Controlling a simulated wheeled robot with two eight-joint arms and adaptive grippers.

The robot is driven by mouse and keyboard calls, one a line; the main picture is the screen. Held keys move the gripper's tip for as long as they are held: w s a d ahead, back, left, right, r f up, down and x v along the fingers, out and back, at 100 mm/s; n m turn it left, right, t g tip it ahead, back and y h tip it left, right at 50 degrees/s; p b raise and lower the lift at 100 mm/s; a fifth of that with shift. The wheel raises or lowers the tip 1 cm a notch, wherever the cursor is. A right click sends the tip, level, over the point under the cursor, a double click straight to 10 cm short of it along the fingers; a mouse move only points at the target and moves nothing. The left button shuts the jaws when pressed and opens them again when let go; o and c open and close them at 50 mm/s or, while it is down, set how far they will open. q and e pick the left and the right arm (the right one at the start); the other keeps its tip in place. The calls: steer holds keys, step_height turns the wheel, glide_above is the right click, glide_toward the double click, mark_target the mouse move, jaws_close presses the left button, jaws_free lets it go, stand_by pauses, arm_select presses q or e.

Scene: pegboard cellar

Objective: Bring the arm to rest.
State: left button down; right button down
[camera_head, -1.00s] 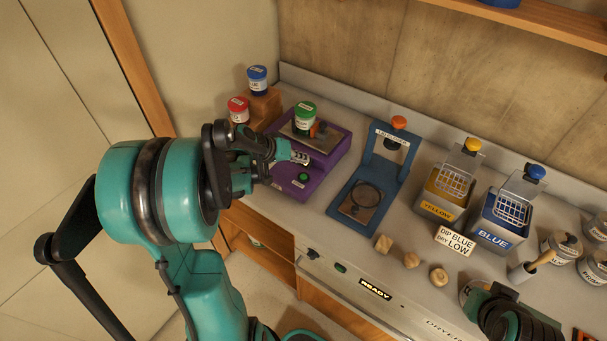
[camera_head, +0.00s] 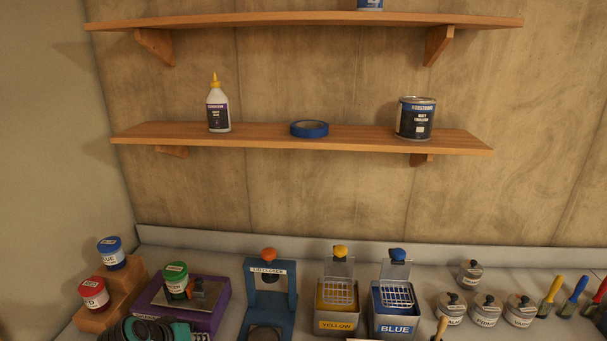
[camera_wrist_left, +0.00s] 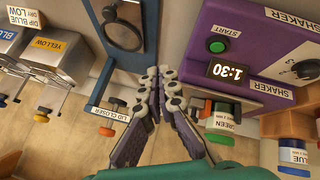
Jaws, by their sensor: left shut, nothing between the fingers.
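My left gripper (camera_wrist_left: 160,75) shows in the left wrist view with its fingers together and nothing between them. It is over the worktop, between the blue lid closer (camera_wrist_left: 124,30) and the purple shaker (camera_wrist_left: 245,55). The shaker's display reads 1:30. In the head view only a teal and black part of my left arm (camera_head: 155,330) shows at the bottom edge, in front of the shaker (camera_head: 215,318). My right gripper is not visible.
A green-lidded jar (camera_head: 175,280) is on the shaker. Red (camera_head: 94,294) and blue (camera_head: 111,253) jars sit on a wooden step at left. The lid closer (camera_head: 283,290), yellow tank (camera_head: 335,318), blue tank (camera_head: 395,318) and several lidded tins stand to the right. Shelves hang above.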

arm_select(q)
steer(key=s+d+m+y+b, duration=0.2)
steer(key=s+d, duration=0.6)
steer(key=s, duration=0.5)
steer(key=shift+s+d+f+m, duration=0.15)
steer(key=shift+s+f+m, duration=0.1)
steer(key=shift+m, duration=0.35)
stand_by(6.1)
